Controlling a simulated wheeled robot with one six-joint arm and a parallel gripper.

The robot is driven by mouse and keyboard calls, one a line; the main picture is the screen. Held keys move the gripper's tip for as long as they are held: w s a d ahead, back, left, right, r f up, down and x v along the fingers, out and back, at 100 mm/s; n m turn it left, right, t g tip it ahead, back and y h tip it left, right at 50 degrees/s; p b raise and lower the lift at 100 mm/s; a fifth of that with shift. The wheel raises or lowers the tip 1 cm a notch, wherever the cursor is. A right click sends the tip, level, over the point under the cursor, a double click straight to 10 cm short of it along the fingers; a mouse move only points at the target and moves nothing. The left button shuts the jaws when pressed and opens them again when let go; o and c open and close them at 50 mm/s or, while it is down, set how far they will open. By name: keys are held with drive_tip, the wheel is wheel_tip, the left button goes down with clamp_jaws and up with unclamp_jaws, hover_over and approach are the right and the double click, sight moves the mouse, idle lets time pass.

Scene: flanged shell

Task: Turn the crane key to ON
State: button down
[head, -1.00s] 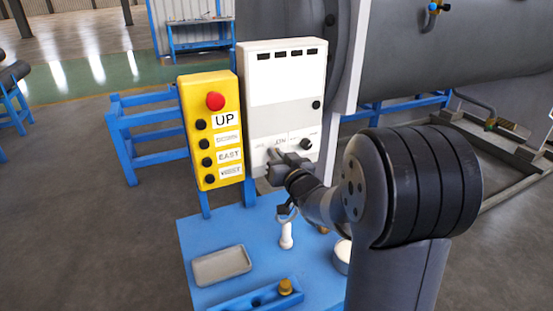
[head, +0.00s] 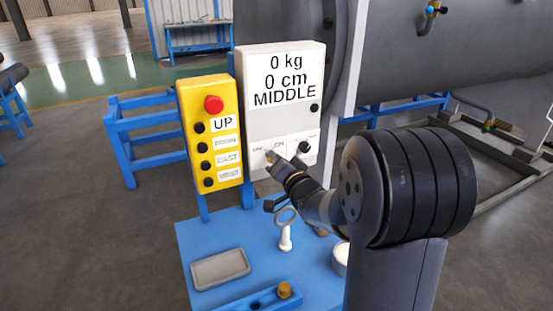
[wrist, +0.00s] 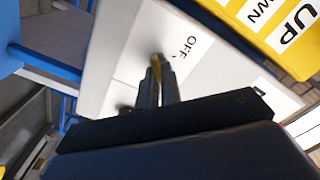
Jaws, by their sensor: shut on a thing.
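The white crane control box (head: 258,127) stands upright behind the blue table. Its display (head: 283,80) is lit and reads "0 kg, 0 cm, MIDDLE". My gripper (head: 272,158) is at the lower left of the box front, by small labels, one of which reads "ON". In the wrist view my gripper (wrist: 157,85) is shut on the brass-coloured key (wrist: 157,64), close to the panel. An "OFF" label (wrist: 188,46) lies beside the key there. The key is mostly hidden by my gripper in the head view.
A yellow button box (head: 213,143) with a red button (head: 214,104) hangs just left of the control box. A black knob (head: 304,147) is right of my gripper. Below, the blue table (head: 200,235) holds a grey tray (head: 220,269) and a white peg (head: 285,238).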

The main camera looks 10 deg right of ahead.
idle(0.4)
drive_tip(key=c, duration=1.6)
unclamp_jaws()
drive_tip(key=s+d+b, duration=0.1)
drive_tip(key=s+d, duration=0.1)
drive_tip(key=s, duration=0.8)
drive_tip(key=shift+s, duration=0.3)
drive_tip(key=w+a+p, duration=0.1)
drive_tip(key=w+a, duration=0.1)
drive_tip(key=w, duration=0.8)
drive_tip(key=shift+w, duration=0.35)
drive_tip(key=shift+s, duration=0.15)
